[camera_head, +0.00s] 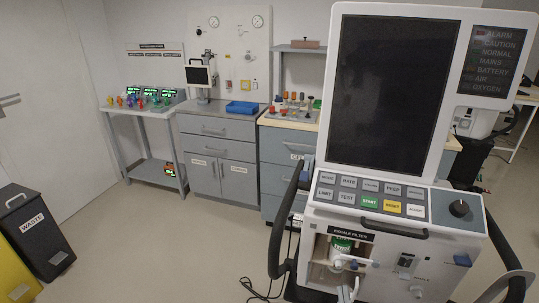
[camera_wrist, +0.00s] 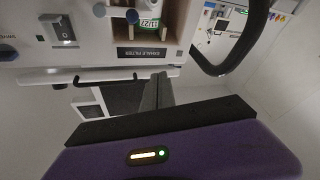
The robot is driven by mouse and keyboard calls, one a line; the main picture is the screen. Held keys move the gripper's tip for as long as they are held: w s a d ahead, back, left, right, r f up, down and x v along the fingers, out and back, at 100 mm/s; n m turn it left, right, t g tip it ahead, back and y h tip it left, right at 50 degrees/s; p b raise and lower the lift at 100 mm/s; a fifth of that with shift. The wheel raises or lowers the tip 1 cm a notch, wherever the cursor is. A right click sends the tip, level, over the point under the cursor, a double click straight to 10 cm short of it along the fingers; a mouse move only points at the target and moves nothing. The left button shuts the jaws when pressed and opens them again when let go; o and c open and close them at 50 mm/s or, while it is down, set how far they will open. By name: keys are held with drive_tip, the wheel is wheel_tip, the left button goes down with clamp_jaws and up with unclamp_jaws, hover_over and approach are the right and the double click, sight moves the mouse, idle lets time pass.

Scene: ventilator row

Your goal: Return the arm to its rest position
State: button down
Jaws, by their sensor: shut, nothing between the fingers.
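The ventilator (camera_head: 400,190) fills the right of the head view, with a dark screen and a row of buttons. A green and white filter (camera_head: 341,246) sits in its lower opening and also shows in the wrist view (camera_wrist: 148,14). I cannot make out my gripper in the head view.
A black handle bar (camera_head: 283,225) curves along the ventilator's left side. A grey cabinet (camera_head: 215,155) with a blue tray (camera_head: 242,108) and a side table (camera_head: 150,110) stand along the back wall. A waste bin (camera_head: 35,230) is at the left. The floor between is mostly clear.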

drive_tip(key=s+d+r+m+g, duration=0.1)
drive_tip(key=s+r+m+g, duration=0.1)
drive_tip(key=s, duration=1.5)
drive_tip(key=s+d+r+m+g, duration=0.1)
drive_tip(key=s+r+g, duration=0.3)
drive_tip(key=s, duration=1.4)
drive_tip(key=shift+s+d+m+y, duration=0.15)
drive_tip(key=shift+d+m+y, duration=0.25)
drive_tip(key=shift+m, duration=0.1)
drive_tip(key=shift+r, duration=0.1)
